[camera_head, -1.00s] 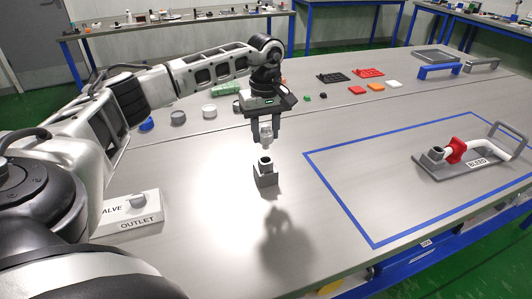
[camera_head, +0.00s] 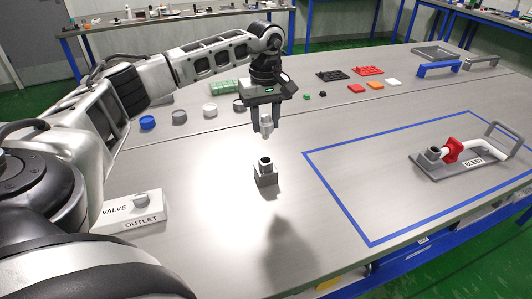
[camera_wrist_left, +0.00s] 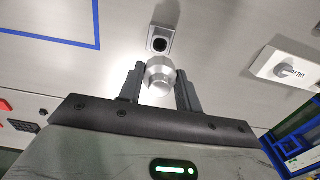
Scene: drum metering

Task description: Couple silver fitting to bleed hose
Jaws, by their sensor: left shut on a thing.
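My left gripper (camera_head: 266,127) is shut on the silver fitting (camera_head: 266,129), which hangs upright between the fingertips above the table. The fitting also shows in the left wrist view (camera_wrist_left: 160,78), between the two dark fingers. Below and apart from it, a small dark grey block (camera_head: 265,179) with a round, open-topped silver socket stands on the table; the block shows in the left wrist view (camera_wrist_left: 160,39) too. The bleed assembly (camera_head: 470,162), labelled BLEED, has a grey base, a red valve part, a white pipe and an upright grey port. It lies at the right. My right gripper is not in view.
A white VALVE OUTLET box (camera_head: 132,212) stands at the left. Round caps (camera_head: 179,117), a green block (camera_head: 223,87) and coloured pieces (camera_head: 375,86) lie along the back. Blue tape (camera_head: 345,209) outlines an area around the bleed assembly.

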